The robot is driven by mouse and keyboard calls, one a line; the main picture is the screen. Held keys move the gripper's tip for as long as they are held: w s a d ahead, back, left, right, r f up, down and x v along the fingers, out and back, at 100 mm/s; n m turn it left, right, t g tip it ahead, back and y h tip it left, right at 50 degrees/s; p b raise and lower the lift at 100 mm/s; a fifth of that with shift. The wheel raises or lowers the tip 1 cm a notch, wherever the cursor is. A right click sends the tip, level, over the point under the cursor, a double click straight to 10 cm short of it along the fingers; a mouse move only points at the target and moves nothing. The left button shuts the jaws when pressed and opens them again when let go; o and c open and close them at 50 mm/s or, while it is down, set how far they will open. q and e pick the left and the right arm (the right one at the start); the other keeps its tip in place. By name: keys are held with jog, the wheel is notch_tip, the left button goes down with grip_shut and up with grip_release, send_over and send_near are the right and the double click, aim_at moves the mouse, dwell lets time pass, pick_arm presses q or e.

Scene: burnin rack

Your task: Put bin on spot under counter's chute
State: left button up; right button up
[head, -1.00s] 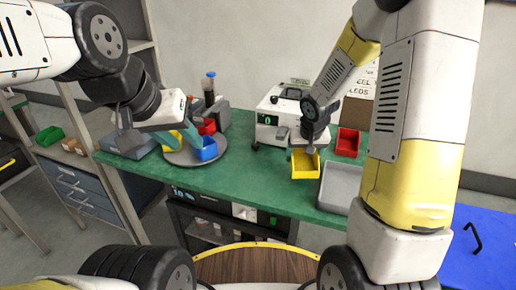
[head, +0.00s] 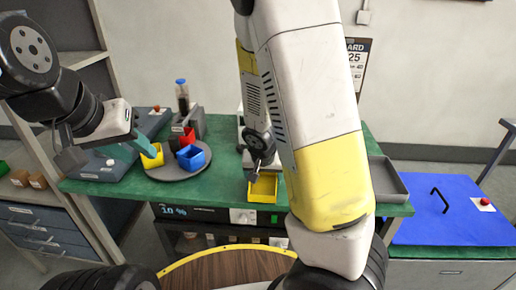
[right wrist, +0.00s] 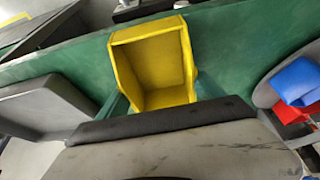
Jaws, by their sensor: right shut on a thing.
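The yellow bin (head: 264,188) is at the green table's front edge, below my right gripper (head: 257,173). In the right wrist view the yellow bin (right wrist: 153,60) looks empty, and the teal fingers are shut on it from both sides. I cannot tell whether the bin touches the table. The white counter (head: 240,110) is almost wholly hidden behind my right arm; its chute and the spot under it are not visible.
A round grey turntable (head: 172,173) holds a blue bin (head: 191,160), a red bin (head: 186,137) and another yellow bin (head: 152,157). A grey tray (head: 387,180) lies at the table's right. A blue panel with a handle (head: 450,215) is further right.

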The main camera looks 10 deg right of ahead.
jog(key=w+d, duration=0.1)
jog(key=w, duration=0.3)
jog(key=w+d, duration=0.1)
jog(key=w, duration=0.4)
jog(key=w+d, duration=0.2)
jog(key=w, duration=0.3)
jog(key=shift+w+d, duration=0.1)
jog(key=w, duration=0.3)
jog(key=shift+d+f, duration=0.4)
jog(key=shift+f, duration=0.35)
jog(key=o, duration=1.4)
jog(key=shift+f, duration=0.1)
